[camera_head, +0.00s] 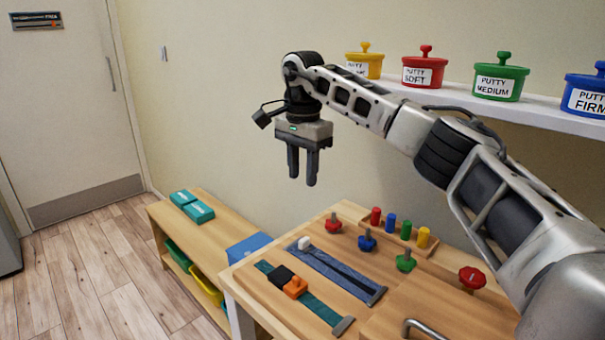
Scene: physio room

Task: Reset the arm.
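My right gripper (303,180) hangs in mid-air in front of the wall, left of the shelf and above the back left of the table (245,290). Its two dark fingers point down with a gap between them, and nothing is between them. My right arm (440,135) comes in from the right edge and reaches across above the table. My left gripper and arm are not in view.
Putty pots, including a red one (424,68) and a green one (500,78), stand on a wall shelf (455,98) behind my arm. The table holds coloured knobs, pegs and straps. A low bench (170,222) stands left, with clear floor (90,270) beyond.

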